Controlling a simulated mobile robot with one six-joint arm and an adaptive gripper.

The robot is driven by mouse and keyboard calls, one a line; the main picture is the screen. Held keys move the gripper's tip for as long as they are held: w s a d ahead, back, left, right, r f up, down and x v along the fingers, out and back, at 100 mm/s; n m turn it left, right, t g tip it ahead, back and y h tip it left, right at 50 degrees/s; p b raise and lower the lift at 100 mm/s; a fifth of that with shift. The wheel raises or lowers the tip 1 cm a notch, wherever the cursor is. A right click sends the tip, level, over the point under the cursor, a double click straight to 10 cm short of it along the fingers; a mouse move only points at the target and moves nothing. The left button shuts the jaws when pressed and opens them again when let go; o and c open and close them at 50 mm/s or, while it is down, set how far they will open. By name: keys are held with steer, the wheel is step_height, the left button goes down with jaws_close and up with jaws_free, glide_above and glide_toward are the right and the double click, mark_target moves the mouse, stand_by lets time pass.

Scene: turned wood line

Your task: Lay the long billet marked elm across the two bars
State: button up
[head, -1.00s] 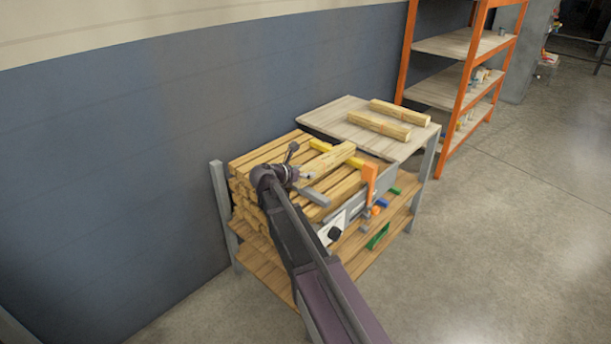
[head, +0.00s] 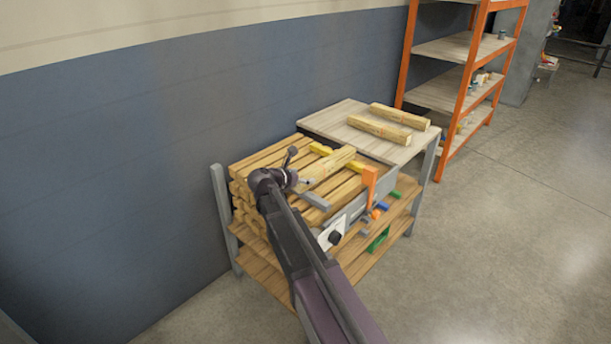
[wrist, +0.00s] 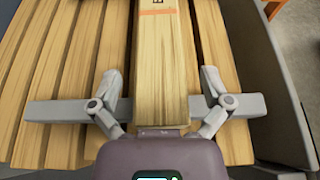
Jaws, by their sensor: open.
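The long pale billet (head: 328,168) lies on top of the slatted wood stack, from the grey bar (head: 315,200) to the yellow bar (head: 320,149). The yellow bar shows on both sides of its far part. In the wrist view, the billet (wrist: 162,80) passes over the grey bar (wrist: 60,111), which sticks out on both sides. An orange band with a dark mark shows at the top edge; the marking is cut off and unreadable. My gripper (wrist: 162,100) is open, one finger on each side of the billet's near end, with gaps visible.
Two more billets (head: 378,129) lie on the pale tabletop (head: 325,121) to the right. An orange clamp-like piece (head: 369,182) and a grey panel (head: 350,203) stand at the stack's front. An orange shelf rack (head: 457,110) stands behind. The floor at right is clear.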

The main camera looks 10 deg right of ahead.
steer(key=p+v, duration=0.4)
steer(key=v, duration=0.7)
steer(key=shift+s+a, duration=0.1)
steer(key=shift+s, duration=0.05)
stand_by(0.4)
